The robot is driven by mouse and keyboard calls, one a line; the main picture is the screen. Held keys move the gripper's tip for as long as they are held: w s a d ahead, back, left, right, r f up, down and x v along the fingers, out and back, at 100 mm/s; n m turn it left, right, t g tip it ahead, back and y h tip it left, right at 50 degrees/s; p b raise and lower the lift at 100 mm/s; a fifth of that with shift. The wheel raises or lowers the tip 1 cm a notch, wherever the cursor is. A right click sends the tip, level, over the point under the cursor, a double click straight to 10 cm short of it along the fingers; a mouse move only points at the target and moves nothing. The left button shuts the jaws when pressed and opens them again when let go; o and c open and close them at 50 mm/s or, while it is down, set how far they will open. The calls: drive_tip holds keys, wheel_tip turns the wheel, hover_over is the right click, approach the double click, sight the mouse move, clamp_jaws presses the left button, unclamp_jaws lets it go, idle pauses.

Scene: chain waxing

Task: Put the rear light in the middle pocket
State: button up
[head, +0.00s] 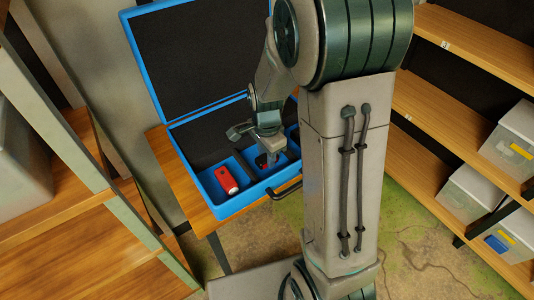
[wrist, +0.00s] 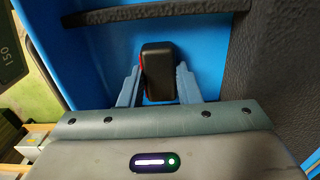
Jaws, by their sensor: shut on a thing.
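The rear light, a small black block with red edges, is between the two fingers of my gripper (wrist: 158,88) in the wrist view (wrist: 157,68). In the head view, my gripper (head: 270,154) points down into the middle pocket of the open blue case (head: 236,208). The rear light shows there only as a small dark red bit (head: 262,161) under the fingers. Whether it touches the pocket floor cannot be told. The gripper and arm hide part of the middle pocket and most of the right one.
A red object with a pale round end (head: 227,180) lies in the case's left pocket. The case stands on a wooden table (head: 170,165), its lid (head: 195,55) raised at the back. A black handle (head: 284,190) is on its front. Shelves with grey bins (head: 510,140) stand right.

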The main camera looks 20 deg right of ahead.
drive_tip(key=shift+f, duration=0.2)
drive_tip(key=o, duration=1)
drive_tip(key=shift+c, duration=0.2)
drive_tip(key=shift+r, duration=0.1)
wheel_tip(320, 180, up, 11)
drive_tip(key=s+r+n+t+p, duration=0.1)
drive_tip(key=s+r+n, duration=0.3)
drive_tip(key=s+n, duration=0.9)
drive_tip(key=shift+s+r+n+t, duration=0.25)
drive_tip(key=shift+n+t, duration=0.35)
drive_tip(key=shift+t, duration=0.3)
